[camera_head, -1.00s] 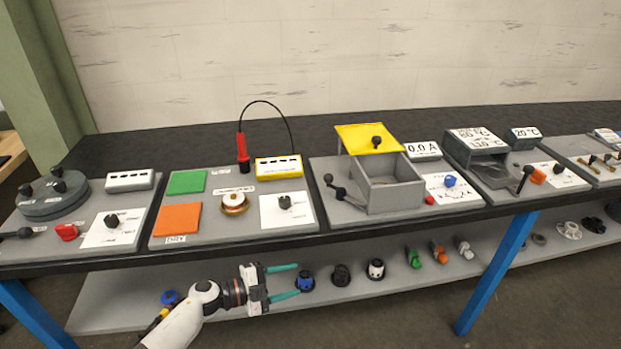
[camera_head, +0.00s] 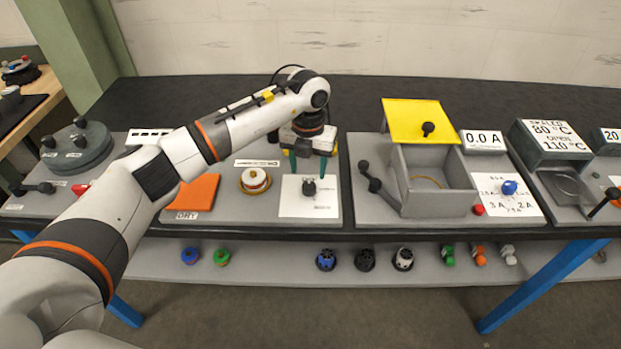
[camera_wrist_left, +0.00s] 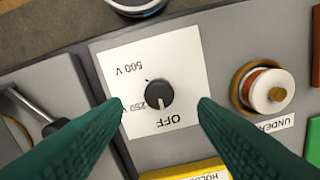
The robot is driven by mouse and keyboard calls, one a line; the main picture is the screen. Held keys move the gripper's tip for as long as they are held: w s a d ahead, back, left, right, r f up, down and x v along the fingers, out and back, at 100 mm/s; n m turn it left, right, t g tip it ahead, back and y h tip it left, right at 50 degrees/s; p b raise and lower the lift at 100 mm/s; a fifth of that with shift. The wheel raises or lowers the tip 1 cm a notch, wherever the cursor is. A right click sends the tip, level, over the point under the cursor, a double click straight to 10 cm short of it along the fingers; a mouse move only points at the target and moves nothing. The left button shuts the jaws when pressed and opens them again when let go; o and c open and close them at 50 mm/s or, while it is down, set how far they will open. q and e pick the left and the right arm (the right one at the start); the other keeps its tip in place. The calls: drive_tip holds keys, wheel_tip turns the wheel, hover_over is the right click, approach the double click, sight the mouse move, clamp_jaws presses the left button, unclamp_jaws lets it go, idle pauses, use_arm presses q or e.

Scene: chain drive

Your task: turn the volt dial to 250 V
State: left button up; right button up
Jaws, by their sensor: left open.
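The volt dial is a black knob (camera_head: 309,188) on a white card (camera_head: 296,208), on the grey panel behind the front edge of the bench. In the left wrist view the dial (camera_wrist_left: 158,94) shows centrally, its card reading OFF, 250 V and 500 V, upside down. A pale mark on the knob appears to face the OFF label. My left gripper (camera_head: 308,167) is open above the dial, pointing down. In the left wrist view its green fingers lie on either side of the dial, apart from it. The right gripper is not in view.
On the same panel are an orange pad (camera_head: 197,192) and a round brass-rimmed button (camera_head: 255,181) left of the card. A grey box (camera_head: 432,180) with a yellow lid (camera_head: 418,118) stands to the right. My left arm hides part of the left panels.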

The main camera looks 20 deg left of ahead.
sight(309, 185)
use_arm(q)
wheel_tip(309, 185, down, 5)
drive_tip(key=shift+w+r+p, duration=0.1)
drive_tip(key=shift+p, duration=0.35)
drive_tip(key=shift+f, duration=0.8)
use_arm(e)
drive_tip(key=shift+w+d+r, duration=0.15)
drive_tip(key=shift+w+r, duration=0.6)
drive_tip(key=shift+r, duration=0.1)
use_arm(q)
drive_tip(key=c, duration=1)
drive_tip(key=shift+o, duration=0.2)
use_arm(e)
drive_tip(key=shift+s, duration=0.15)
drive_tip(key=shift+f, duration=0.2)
